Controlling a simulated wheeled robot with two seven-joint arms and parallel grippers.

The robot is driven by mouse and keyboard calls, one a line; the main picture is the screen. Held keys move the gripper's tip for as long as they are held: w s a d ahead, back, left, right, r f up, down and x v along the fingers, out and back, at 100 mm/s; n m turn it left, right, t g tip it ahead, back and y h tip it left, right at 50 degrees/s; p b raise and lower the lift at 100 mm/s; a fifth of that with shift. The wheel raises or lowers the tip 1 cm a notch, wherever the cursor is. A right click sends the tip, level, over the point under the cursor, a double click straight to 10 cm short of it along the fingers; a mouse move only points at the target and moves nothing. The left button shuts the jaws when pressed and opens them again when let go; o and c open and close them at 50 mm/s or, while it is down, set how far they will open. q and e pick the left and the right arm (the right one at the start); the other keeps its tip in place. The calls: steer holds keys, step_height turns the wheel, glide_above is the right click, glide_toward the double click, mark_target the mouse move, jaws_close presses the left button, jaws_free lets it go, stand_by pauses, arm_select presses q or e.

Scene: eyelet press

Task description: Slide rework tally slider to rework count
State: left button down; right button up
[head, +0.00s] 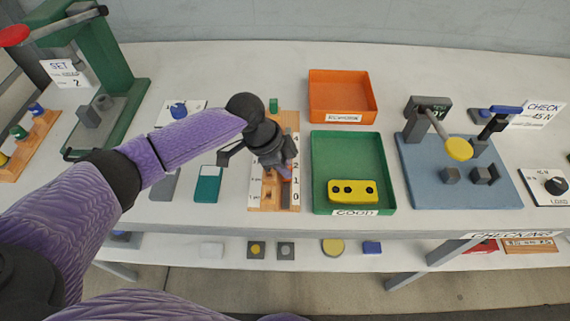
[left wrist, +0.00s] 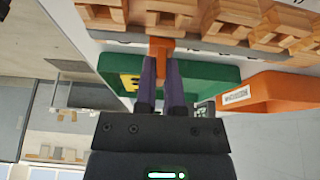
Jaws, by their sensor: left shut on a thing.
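The wooden tally board (head: 288,203) stands upright in the picture left of the green tray, with a number scale down its right edge. The digits 2, 1 and 0 show near its lower end. My left gripper (head: 286,171) is over the board's right column, its fingertips beside the scale around 1 and 2. In the left wrist view, its two purple fingers (left wrist: 161,80) are shut on the orange slider (left wrist: 160,47), which meets the wooden board (left wrist: 165,18). The gripper hides the slider and part of the board in the head view. My right gripper is not in view.
A green tray (head: 319,185) labelled GOOD holds a yellow part (head: 352,191). The orange REWORK tray (head: 343,80) is behind it. A green press (head: 137,92) stands at left, and a blue checking fixture (head: 420,185) at right. A teal-and-white card (head: 207,184) lies left of the board.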

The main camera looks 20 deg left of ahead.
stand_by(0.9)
arm_select(q)
steer(key=s+p, duration=0.2)
steer(key=p, duration=0.1)
steer(key=s+d+p, duration=0.1)
steer(key=shift+s+r, duration=0.3)
steer(key=shift+s+d+f+p, duration=0.1)
steer(key=shift+s+f+p, duration=0.05)
steer(key=shift+s+p, duration=0.15)
steer(key=shift+w+f, duration=0.1)
steer(key=shift+f, duration=0.05)
steer(key=c, duration=0.7)
jaws_free()
steer(key=shift+s, duration=0.2)
steer(key=p+v, duration=0.2)
steer(key=v, duration=0.8)
steer(key=shift+p, duration=0.3)
steer(key=shift+f, duration=0.1)
